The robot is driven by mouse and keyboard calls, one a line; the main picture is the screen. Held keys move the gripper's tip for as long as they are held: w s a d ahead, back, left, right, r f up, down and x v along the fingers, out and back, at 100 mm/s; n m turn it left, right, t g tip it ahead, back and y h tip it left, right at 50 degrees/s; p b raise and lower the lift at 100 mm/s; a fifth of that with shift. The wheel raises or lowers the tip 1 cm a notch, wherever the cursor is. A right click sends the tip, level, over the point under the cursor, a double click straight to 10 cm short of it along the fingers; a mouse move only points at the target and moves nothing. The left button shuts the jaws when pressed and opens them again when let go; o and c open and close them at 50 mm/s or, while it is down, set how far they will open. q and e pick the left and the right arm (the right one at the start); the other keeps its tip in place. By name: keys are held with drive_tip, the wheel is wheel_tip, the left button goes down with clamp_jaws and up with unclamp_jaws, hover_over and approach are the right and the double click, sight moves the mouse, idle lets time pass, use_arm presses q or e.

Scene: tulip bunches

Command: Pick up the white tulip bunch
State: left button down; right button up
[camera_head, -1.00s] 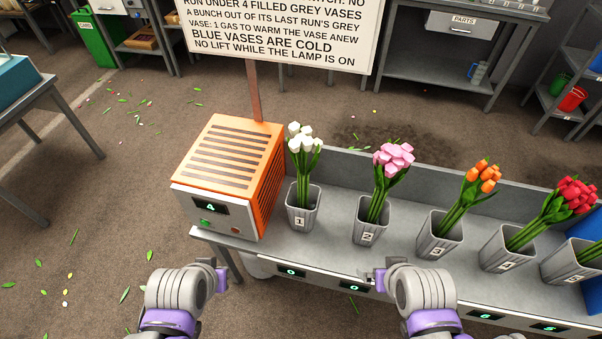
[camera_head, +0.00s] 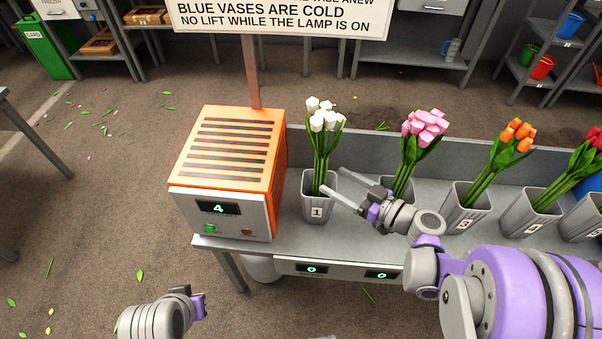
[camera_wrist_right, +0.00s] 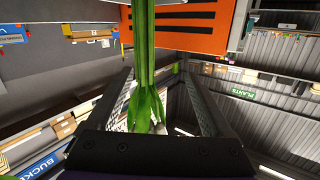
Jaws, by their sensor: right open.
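The white tulip bunch (camera_head: 322,116) stands in the grey vase (camera_head: 313,208) labelled 1, its green stems rising from the rim. My right gripper (camera_head: 334,186) is open in front of and to the right of that vase, fingers pointing left toward it, near rim height. In the right wrist view the stems (camera_wrist_right: 145,50) and leaves show between the two spread fingers (camera_wrist_right: 160,100); whether they touch is not clear. The blossoms are mostly hidden there. My left gripper (camera_head: 188,300) is at the lower left, away from the bench; its jaws are not clear.
An orange heater box (camera_head: 232,150) showing 4 stands close left of vase 1. To the right are vases with pink (camera_head: 424,125), orange (camera_head: 515,133) and red tulips. A sign (camera_head: 285,14) on a post rises behind the heater box. A back wall (camera_head: 365,148) edges the bench.

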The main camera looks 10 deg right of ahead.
sight(325, 166)
drive_tip(key=shift+w+d+r+t, duration=0.1)
drive_tip(key=shift+w+d+t, duration=0.3)
drive_tip(key=shift+w+t, duration=0.25)
drive_tip(key=x, duration=0.4)
drive_tip(key=shift+w+a+r, duration=0.15)
drive_tip(key=shift+w, duration=0.05)
drive_tip(key=x, duration=0.5)
drive_tip(key=shift+w+r, duration=0.15)
drive_tip(key=shift+w, duration=0.35)
clamp_jaws()
